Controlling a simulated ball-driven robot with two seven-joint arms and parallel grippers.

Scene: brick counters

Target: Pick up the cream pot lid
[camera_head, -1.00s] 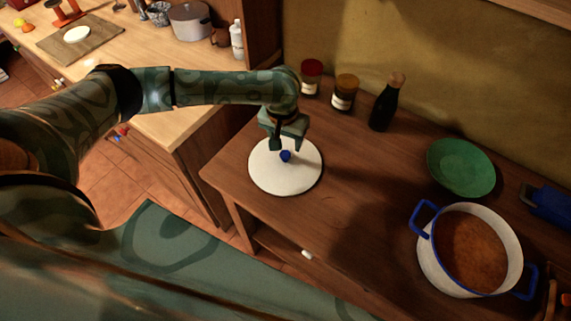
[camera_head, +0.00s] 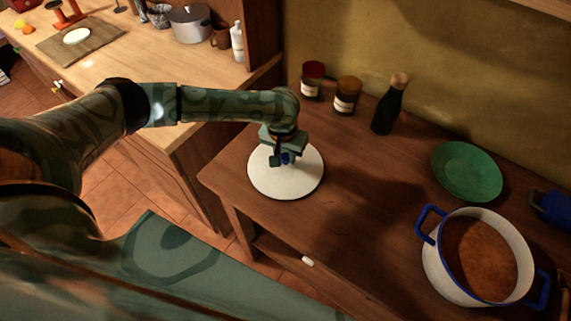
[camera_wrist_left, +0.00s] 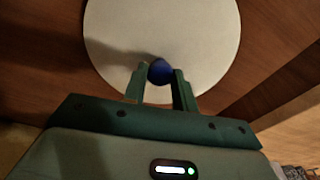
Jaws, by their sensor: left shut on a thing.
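The cream pot lid (camera_head: 283,185) is a flat round disc with a blue knob. It lies on the brown wooden counter near its left end, and I cannot tell any gap beneath it. My left gripper (camera_head: 282,160) is over the lid, shut on its blue knob. In the left wrist view the fingers (camera_wrist_left: 160,80) stand on both sides of the knob (camera_wrist_left: 161,70), with the lid (camera_wrist_left: 200,30) spread out beyond. My right gripper is not in view.
A cream pot with blue handles (camera_head: 432,262) holds brown food at the right. A green plate (camera_head: 467,172) lies behind it. Two jars (camera_head: 313,80) (camera_head: 346,95) and a dark bottle (camera_head: 386,108) stand along the wall. The counter's middle is clear.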

